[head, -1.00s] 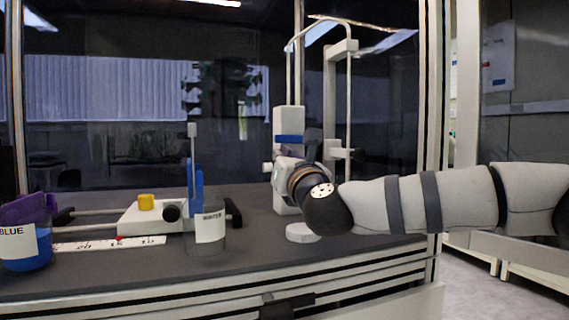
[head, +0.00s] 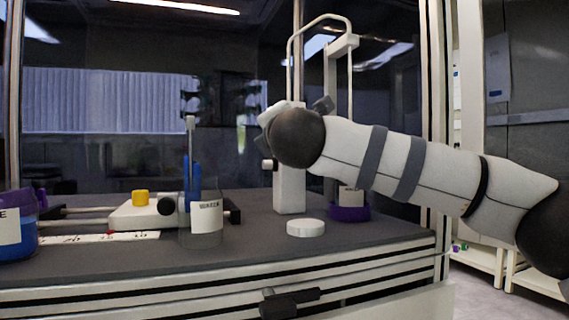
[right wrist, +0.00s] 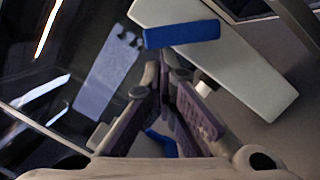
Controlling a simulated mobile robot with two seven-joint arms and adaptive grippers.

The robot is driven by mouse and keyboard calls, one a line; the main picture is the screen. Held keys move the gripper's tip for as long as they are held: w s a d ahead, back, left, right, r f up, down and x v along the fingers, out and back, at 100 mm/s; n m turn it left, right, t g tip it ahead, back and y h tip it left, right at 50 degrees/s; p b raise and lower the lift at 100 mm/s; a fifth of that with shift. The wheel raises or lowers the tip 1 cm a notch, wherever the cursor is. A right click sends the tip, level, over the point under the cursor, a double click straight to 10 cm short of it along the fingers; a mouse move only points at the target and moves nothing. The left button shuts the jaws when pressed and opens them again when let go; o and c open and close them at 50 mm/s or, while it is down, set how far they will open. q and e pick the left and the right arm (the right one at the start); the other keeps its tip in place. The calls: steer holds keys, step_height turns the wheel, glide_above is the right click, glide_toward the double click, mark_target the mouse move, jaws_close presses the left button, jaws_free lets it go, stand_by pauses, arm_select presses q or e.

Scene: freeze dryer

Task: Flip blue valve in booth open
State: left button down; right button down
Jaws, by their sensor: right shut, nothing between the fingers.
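The blue valve (right wrist: 182,34) shows in the right wrist view as a blue bar across a long white body (right wrist: 235,72). It lies just beyond my right gripper's fingertips (right wrist: 165,72), which are shut and empty; I cannot tell whether they touch it. In the head view the white upright stand (head: 290,190) is at the middle of the booth, and my right wrist covers its upper part, hiding the blue valve and most of the gripper. My left gripper is not in view.
A white round disc (head: 306,228) and a purple-based container (head: 348,212) stand on the dark bench near the stand. At left are a labelled clear jar (head: 207,222), a blue jar (head: 18,235) and a white slider with a yellow knob (head: 140,198). A frame post (head: 432,130) borders the right.

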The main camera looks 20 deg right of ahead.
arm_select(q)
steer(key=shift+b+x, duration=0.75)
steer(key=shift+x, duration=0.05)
arm_select(e)
steer(key=shift+d+r+m+g, duration=0.4)
steer(key=shift+r+m, duration=0.4)
steer(key=shift+m, duration=0.4)
steer(key=shift+d+r+m+g, duration=0.2)
steer(key=shift+d+r+m, duration=0.25)
steer(key=shift+r+m, duration=0.55)
steer(key=shift+d+f, duration=0.1)
